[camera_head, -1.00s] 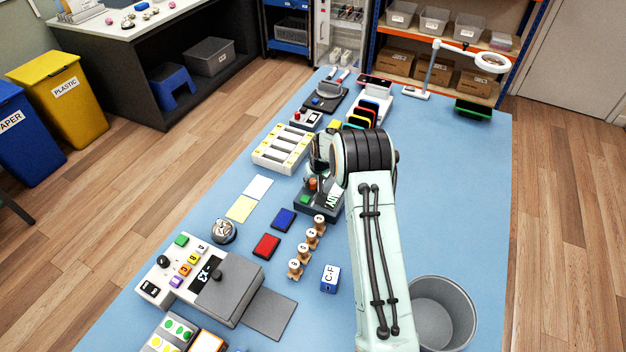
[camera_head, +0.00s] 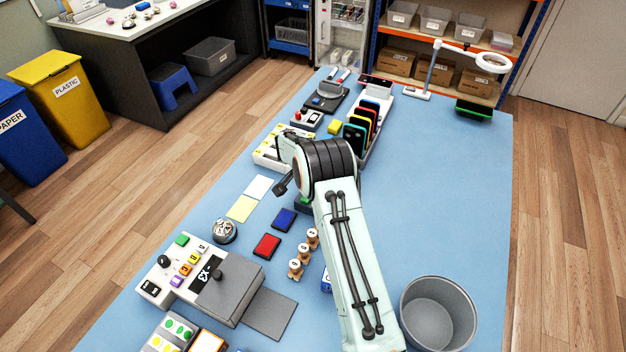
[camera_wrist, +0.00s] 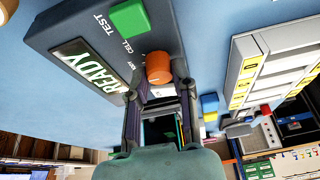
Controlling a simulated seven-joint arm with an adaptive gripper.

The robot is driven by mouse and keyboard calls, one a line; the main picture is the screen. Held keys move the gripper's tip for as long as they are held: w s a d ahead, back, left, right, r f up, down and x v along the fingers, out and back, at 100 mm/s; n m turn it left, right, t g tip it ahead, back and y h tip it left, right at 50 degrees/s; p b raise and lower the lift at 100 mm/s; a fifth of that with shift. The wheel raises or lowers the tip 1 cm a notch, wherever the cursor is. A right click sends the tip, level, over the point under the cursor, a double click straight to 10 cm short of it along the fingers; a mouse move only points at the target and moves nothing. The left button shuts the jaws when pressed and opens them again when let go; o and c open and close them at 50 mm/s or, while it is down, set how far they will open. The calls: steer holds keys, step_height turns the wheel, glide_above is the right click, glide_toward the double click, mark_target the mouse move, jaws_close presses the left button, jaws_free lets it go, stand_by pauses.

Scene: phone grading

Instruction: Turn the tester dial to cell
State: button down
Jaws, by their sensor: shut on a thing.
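The tester (camera_wrist: 90,55) is a dark box at the upper left of the wrist view. It has a green button (camera_wrist: 129,19) by the word TEST, a lit READY display (camera_wrist: 90,67) and an orange dial (camera_wrist: 158,68). The word CELL and another small label stand beside the dial. I cannot tell which label the dial points to. My gripper (camera_wrist: 160,86) is shut on the dial, one finger on each side. In the head view my arm hides nearly all of the tester; only a dark green sliver (camera_head: 303,206) shows.
A white slotted tray (camera_head: 266,158) is just beyond the tester. Blue (camera_head: 284,219) and red (camera_head: 266,245) blocks and wooden stamps (camera_head: 301,258) are nearer. A phone rack (camera_head: 372,140) stands behind; a grey bin (camera_head: 438,312) is at right.

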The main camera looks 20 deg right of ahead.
steer(key=m+g, duration=0.1)
steer(key=m, duration=0.2)
steer(key=shift+a+m+h, duration=0.1)
steer(key=shift+m+h, duration=0.2)
steer(key=shift+w+m+g, duration=0.1)
steer(key=shift+m+g, duration=0.8)
steer(key=shift+m, duration=1.3)
steer(key=shift+h, duration=0.3)
steer(key=c, duration=0.9)
jaws_free()
steer(key=v, duration=1.2)
